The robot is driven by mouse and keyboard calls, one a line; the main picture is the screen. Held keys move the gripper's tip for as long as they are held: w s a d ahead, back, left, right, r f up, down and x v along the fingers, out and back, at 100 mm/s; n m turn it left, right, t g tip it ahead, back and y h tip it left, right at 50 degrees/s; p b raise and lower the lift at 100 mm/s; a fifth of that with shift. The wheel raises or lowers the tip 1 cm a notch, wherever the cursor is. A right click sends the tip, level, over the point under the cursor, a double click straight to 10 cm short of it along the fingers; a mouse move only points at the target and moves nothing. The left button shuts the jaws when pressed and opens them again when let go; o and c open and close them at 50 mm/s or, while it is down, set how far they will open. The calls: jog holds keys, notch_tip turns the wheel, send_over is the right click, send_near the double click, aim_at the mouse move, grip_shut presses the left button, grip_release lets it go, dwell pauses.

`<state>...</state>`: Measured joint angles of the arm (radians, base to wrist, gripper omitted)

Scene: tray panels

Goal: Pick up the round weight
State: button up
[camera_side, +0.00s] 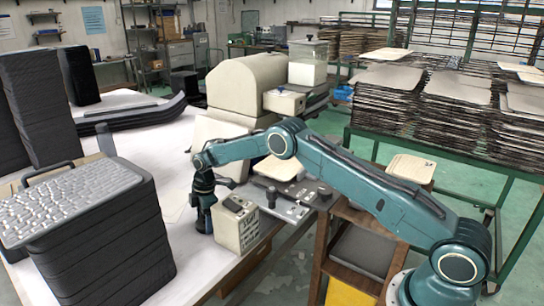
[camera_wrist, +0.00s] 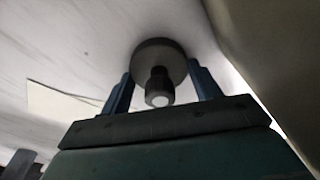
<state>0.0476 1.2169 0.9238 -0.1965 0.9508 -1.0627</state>
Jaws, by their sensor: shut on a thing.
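The round weight (camera_wrist: 158,54) is a dark disc with a short knobbed stem (camera_wrist: 158,88) that has a pale end. It shows in the wrist view between the two blue fingers of my gripper (camera_wrist: 160,82), which is shut on it. In the side view my gripper (camera_side: 204,218) points down at the white table, beside a cream box with dark controls.
The cream control box (camera_side: 236,224) stands close to the right of my gripper. A stack of dark trays (camera_side: 100,245) is at the front left. A large cream machine (camera_side: 245,85) stands behind. The white table (camera_side: 165,150) is clear between them.

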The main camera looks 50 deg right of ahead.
jog(key=shift+r, duration=0.15)
notch_tip(320, 180, up, 20)
dwell(0.8)
dwell(0.6)
jog(key=s+d+r, duration=0.2)
jog(key=s+d, duration=0.4)
jog(key=d, duration=0.6)
jog(key=s+d+r, duration=0.3)
jog(key=s+d, duration=0.4)
jog(key=d, duration=0.6)
jog(key=shift+d+m, duration=0.15)
jog(key=shift+m, duration=0.25)
jog(key=shift+f, duration=0.15)
jog(key=shift+f, duration=3.9)
